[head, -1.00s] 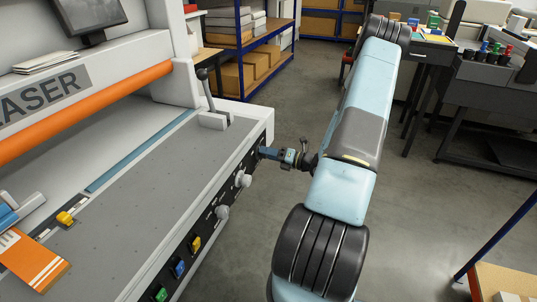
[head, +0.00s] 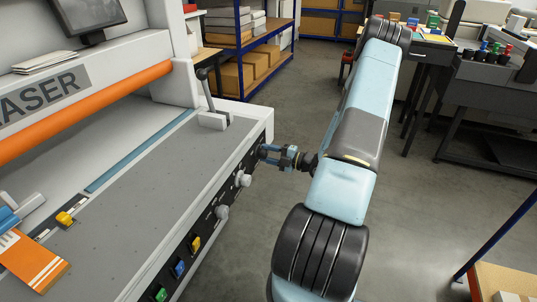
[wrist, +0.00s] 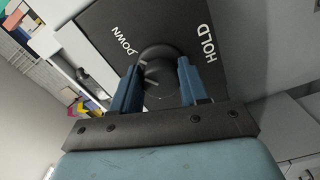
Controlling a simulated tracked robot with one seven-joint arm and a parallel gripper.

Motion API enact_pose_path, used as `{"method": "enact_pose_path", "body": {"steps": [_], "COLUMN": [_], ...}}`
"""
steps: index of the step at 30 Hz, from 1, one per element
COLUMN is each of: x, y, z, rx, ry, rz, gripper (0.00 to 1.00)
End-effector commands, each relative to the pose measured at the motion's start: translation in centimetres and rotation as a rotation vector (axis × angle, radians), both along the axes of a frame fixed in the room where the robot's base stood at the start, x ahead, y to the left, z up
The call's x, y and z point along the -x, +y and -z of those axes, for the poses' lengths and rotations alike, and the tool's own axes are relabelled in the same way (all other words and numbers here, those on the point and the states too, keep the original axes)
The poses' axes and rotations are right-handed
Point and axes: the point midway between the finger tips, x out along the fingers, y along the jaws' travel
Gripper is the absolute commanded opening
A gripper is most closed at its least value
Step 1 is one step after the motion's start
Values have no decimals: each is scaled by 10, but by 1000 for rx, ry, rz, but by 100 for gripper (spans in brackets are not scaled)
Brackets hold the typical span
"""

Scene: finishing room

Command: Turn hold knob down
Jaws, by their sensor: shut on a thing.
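The hold knob (wrist: 157,62) is round and black on a dark panel (wrist: 115,22) in the wrist view. White words DOWN and HOLD are printed on the panel near the knob, and both appear turned in the picture. My gripper (wrist: 160,78) has its two blue fingers on opposite sides of the knob and is shut on it. In the head view my gripper (head: 266,152) reaches the far end of the machine's front panel (head: 214,210). The knob is largely hidden there by the fingers. I cannot read the knob's pointer position.
Yellow, blue and green buttons (head: 179,268) sit further along. A lever (head: 206,92) stands on the machine's bed. Open floor lies right of my arm.

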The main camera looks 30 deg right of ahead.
Motion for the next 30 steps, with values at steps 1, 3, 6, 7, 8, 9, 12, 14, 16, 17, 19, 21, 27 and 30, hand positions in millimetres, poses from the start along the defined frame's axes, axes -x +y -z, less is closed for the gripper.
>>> {"method": "enact_pose_path", "body": {"steps": [1, 3, 6, 7, 8, 9, 12, 14, 16, 17, 19, 21, 27, 30], "x": [1, 1, 1, 1, 2, 2, 2, 2, 2, 2, 2, 2, 2, 2], "y": [-2, -2, -1, -1, -1, -1, -1, -1, 0, 0, 0, 0, 0, 0], "z": [3, 3, 3, 3, 3, 3, 3, 4, 4, 4, 4, 4, 4, 4], "rx": [-23, -58, -100, -111, -120, -133, -155, -164, -172, -175, -179, -180, -180, -180], "ry": [26, 54, 85, 94, 101, 111, 130, 137, 143, 145, 148, 149, 150, 150], "rz": [4, 4, 3, 3, 3, 3, 3, 3, 2, 2, 2, 2, 1, 1], "gripper": [14, 14, 14, 14, 14, 14, 14, 14, 14, 14, 14, 14, 14, 46]}}
